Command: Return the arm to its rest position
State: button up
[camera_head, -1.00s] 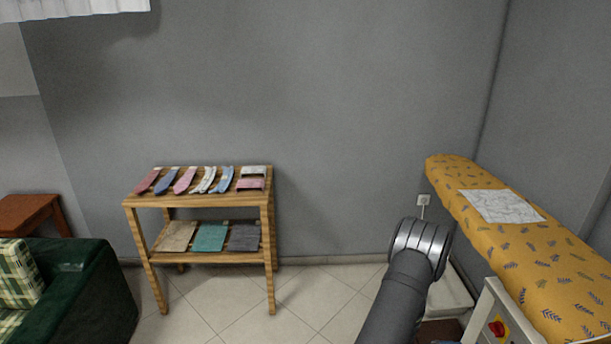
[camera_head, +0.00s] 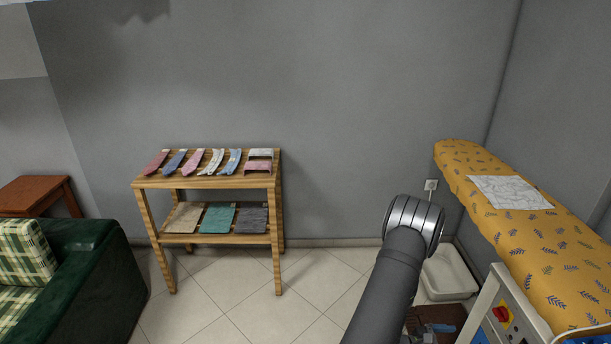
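My arm (camera_head: 396,265) shows at the lower right of the head view, a dark grey link that rises from the bottom edge to a rounded, silver-banded joint. It stands in front of the floor and the wall, left of the ironing board.
A yellow patterned ironing board (camera_head: 545,250) with a white cloth (camera_head: 508,192) stands close on the right. A wooden shelf (camera_head: 209,184) with ties and folded cloths is at centre left. A green sofa (camera_head: 95,268) is at the left. Tiled floor lies open between shelf and arm.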

jog(key=d, duration=0.5)
jog(key=a, duration=1)
jog(key=m+t+y, duration=0.2)
jog(key=m, duration=0.2)
send_near(504, 315)
jog(key=s+a+f, duration=0.2)
jog(key=a+f, duration=0.1)
jog(key=a, duration=0.1)
jog(key=d+m, duration=0.1)
jog(key=d, duration=0.2)
jog(key=w+d+t, duration=0.1)
jog(key=d, duration=0.3)
jog(key=w+d+m+t, duration=0.1)
jog(key=d, duration=0.3)
jog(key=shift+w+r+m, duration=0.25)
jog(key=shift+r+m, duration=0.05)
jog(key=shift+r, duration=0.1)
jog(key=w+a+n+g+h, duration=0.1)
jog(key=a+n, duration=0.2)
jog(key=a, duration=0.4)
jog(key=w+a+f+n+g+h, duration=0.1)
jog(key=a+n, duration=0.1)
jog(key=a, duration=0.5)
jog(key=shift+w+f+n+g+h, duration=0.25)
jog(key=shift+w+n+g+h, duration=0.05)
jog(key=shift+n+g+h, duration=0.1)
